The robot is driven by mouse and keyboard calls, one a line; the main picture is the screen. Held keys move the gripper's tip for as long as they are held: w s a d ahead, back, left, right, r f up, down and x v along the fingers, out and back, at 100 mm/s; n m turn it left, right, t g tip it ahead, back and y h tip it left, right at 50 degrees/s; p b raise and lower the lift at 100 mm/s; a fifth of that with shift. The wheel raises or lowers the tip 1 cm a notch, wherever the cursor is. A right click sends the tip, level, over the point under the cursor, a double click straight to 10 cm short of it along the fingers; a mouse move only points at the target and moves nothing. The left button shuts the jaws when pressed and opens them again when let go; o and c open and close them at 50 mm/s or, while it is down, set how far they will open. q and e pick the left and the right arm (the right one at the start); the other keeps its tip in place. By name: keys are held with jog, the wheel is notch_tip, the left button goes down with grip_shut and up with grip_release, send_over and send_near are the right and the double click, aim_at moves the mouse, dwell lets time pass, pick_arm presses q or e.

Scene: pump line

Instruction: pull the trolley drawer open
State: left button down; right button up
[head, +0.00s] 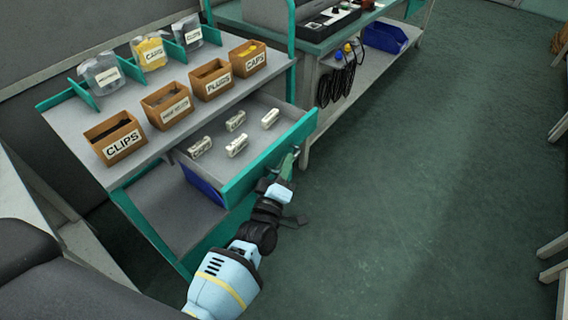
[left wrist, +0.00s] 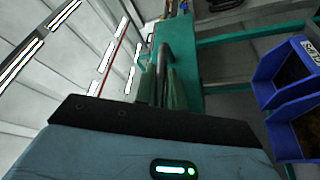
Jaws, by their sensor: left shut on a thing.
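The trolley drawer (head: 250,170) has a teal front and a grey inside, and it stands pulled out from under the trolley's top shelf. Several small white labelled parts (head: 236,146) lie in it. My left gripper (head: 286,168) is at the drawer front's outer face, shut on the drawer handle. In the left wrist view the dark handle bar (left wrist: 162,72) stands between the green fingers, in front of the teal drawer front (left wrist: 180,60). The fingers partly hide the handle. My right gripper is in neither view.
The trolley's top shelf (head: 190,135) holds labelled boxes such as the CLIPS box (head: 115,138) and bags behind teal dividers. Blue bins (left wrist: 290,75) are below the drawer. A bench (head: 335,35) with hanging black cables (head: 340,82) stands behind. The green floor (head: 420,190) to the right is clear.

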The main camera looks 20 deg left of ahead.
pick_arm(q)
jog(key=c, duration=1.5)
grip_release()
jog(key=shift+v, duration=3.95)
